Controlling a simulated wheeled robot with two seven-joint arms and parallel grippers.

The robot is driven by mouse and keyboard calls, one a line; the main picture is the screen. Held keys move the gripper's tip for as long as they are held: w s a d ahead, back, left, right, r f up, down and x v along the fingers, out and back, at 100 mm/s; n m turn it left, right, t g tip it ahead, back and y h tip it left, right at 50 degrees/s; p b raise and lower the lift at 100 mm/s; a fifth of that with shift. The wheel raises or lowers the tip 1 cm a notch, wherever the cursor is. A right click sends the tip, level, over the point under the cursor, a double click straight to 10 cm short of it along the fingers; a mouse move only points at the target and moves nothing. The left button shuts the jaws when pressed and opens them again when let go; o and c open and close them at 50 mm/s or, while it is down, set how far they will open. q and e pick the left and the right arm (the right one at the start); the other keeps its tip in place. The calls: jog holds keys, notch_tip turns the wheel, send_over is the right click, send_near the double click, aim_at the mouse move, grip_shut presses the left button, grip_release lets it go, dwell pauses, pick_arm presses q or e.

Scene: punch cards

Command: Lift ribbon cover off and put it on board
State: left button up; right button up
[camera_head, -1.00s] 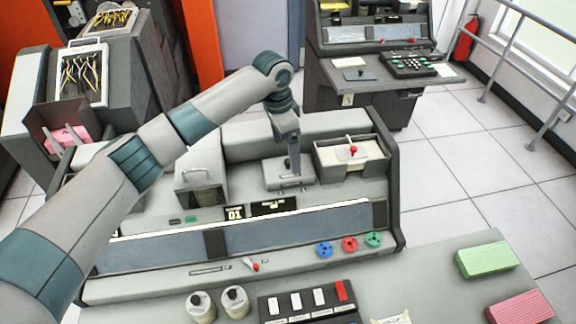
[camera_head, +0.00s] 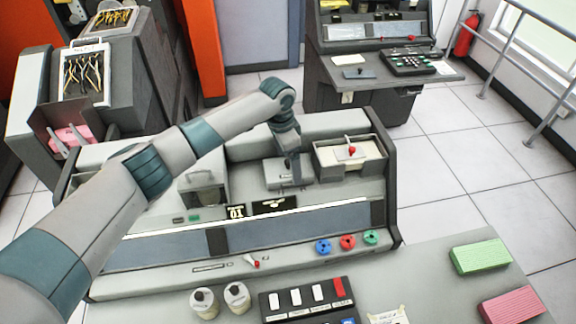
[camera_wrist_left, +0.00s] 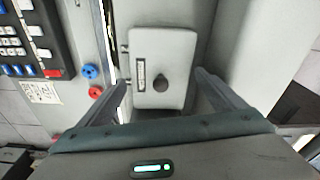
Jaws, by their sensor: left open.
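The ribbon cover (camera_head: 272,172) is a light grey, roughly square lid with a dark round knob, seated on top of the punch machine. In the left wrist view the cover (camera_wrist_left: 162,55) shows its knob (camera_wrist_left: 160,82) and a small label strip. My left gripper (camera_head: 292,181) reaches down over the cover from above. In the wrist view the left gripper (camera_wrist_left: 158,84) is open, its fingers spread on either side of the knob and not touching it. The arm hides part of the cover in the head view. I cannot tell which surface is the board. My right gripper is out of view.
A tray with a red knob (camera_head: 351,151) stands right of the cover, and a box with a handle (camera_head: 203,188) left of it. Blue, red and green round parts (camera_head: 347,242) lie in front. Green (camera_head: 481,256) and pink (camera_head: 512,306) card stacks sit on the front table.

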pick_arm(q)
jog(key=shift+f, duration=0.1)
dwell(0.4)
jog(key=c, duration=0.9)
